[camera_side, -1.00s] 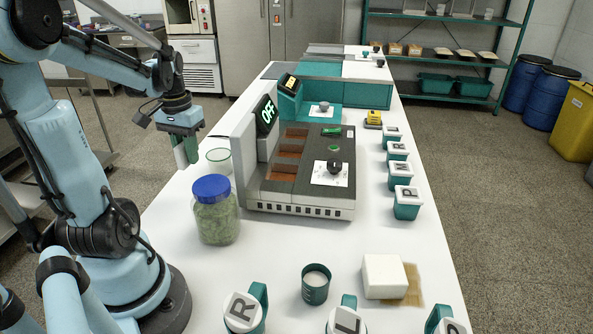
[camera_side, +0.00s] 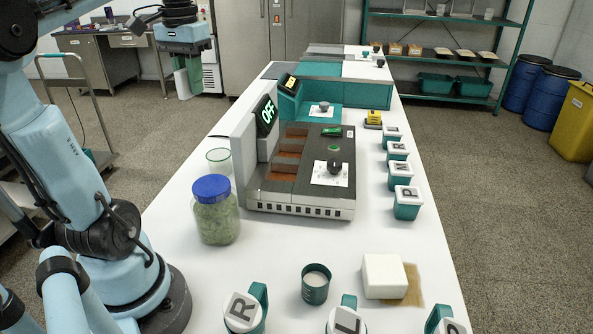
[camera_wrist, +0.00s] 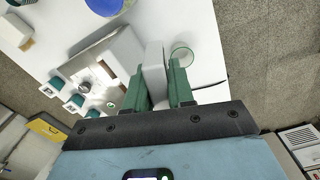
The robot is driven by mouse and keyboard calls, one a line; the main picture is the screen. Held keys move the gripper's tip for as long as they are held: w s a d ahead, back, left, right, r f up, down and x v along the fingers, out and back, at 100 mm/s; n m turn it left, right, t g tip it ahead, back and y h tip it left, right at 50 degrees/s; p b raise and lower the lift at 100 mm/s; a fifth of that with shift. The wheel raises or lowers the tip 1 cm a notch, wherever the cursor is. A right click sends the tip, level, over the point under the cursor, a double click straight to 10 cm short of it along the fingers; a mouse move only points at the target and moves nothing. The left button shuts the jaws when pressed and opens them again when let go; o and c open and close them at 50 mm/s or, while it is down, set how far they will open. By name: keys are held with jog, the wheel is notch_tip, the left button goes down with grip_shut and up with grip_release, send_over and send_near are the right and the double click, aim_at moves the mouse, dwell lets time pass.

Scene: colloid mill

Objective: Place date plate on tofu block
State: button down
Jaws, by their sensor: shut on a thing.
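My gripper (camera_side: 188,84) is raised high at the upper left in the side view, above and behind the table's left edge. In the wrist view its green fingers (camera_wrist: 159,72) are shut on a pale grey-white slab, which I take to be the date plate (camera_wrist: 154,76). Its face and any marking are hidden from me. The tofu block (camera_side: 384,276) is a white block at the front right of the table, partly over a tan board (camera_side: 414,287). It also shows at the top left of the wrist view (camera_wrist: 14,32). My gripper is far from it.
The machine (camera_side: 300,190) with an "OFF" display stands mid-table. A blue-lidded jar (camera_side: 215,215) and a clear glass (camera_side: 218,160) stand to its left. A green cup (camera_side: 315,285) and lettered mugs (camera_side: 243,312) are in front, with lettered teal containers (camera_side: 407,203) at right.

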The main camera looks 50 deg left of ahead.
jog(key=w+d+m, duration=0.3)
jog(key=w+d, duration=0.1)
jog(key=d, duration=0.6)
jog(key=w+d+m, duration=0.3)
jog(key=w+d, duration=0.1)
jog(key=d, duration=0.5)
jog(key=w+d+m, duration=0.3)
jog(key=w+d, duration=0.2)
jog(key=d, duration=0.5)
jog(key=s+d+m, duration=0.3)
jog(key=s+d, duration=0.1)
jog(key=d, duration=0.5)
jog(key=s+d+m, duration=0.3)
jog(key=d, duration=0.7)
send_over(386, 268)
notch_tip(386, 268, down, 18)
jog(key=shift+f, duration=2.1)
jog(key=shift+f, duration=0.1)
